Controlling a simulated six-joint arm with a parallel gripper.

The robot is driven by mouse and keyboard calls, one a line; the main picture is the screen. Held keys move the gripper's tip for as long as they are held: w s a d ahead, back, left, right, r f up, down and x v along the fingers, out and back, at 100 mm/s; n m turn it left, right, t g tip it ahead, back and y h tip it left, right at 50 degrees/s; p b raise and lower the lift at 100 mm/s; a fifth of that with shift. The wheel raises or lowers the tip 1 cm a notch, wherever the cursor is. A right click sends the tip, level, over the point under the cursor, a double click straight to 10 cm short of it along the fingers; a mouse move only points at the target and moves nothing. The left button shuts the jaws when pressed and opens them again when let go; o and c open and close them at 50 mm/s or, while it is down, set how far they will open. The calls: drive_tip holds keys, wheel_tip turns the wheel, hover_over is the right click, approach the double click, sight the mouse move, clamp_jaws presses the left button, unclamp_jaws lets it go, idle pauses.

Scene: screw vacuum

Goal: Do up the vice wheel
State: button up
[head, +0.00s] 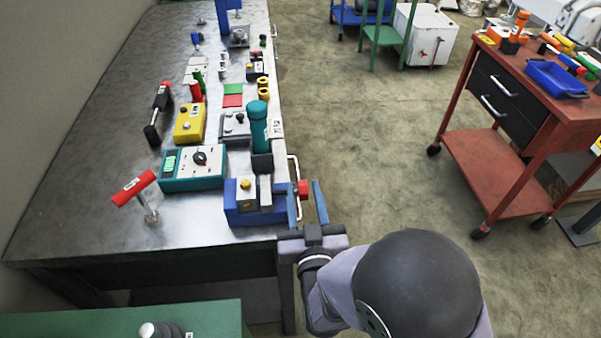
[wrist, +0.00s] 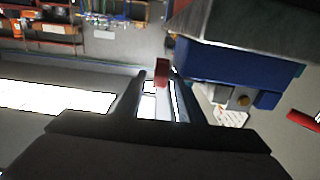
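The blue vice (head: 240,215) stands at the front right corner of the bench, with a yellow and grey piece (head: 246,192) between its jaws. Its red wheel (head: 303,188) faces right, past the bench edge. My gripper (head: 302,184) is at the wheel with its two fingers apart. In the wrist view the red wheel (wrist: 161,73) shows between the fingertips, nearer the right finger, and the blue vice body (wrist: 235,75) is at the right. I cannot tell whether a finger touches the wheel.
A teal meter (head: 193,170), a teal cylinder (head: 258,125) and a red-handled tool (head: 133,190) stand near the vice on the metal bench (head: 85,140). A red tool cart (head: 490,170) is at the right. The floor between cart and bench is clear.

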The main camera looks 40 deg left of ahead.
drive_tip(key=p+x, duration=0.1)
drive_tip(key=x, duration=0.5)
drive_tip(key=shift+f, duration=0.1)
clamp_jaws()
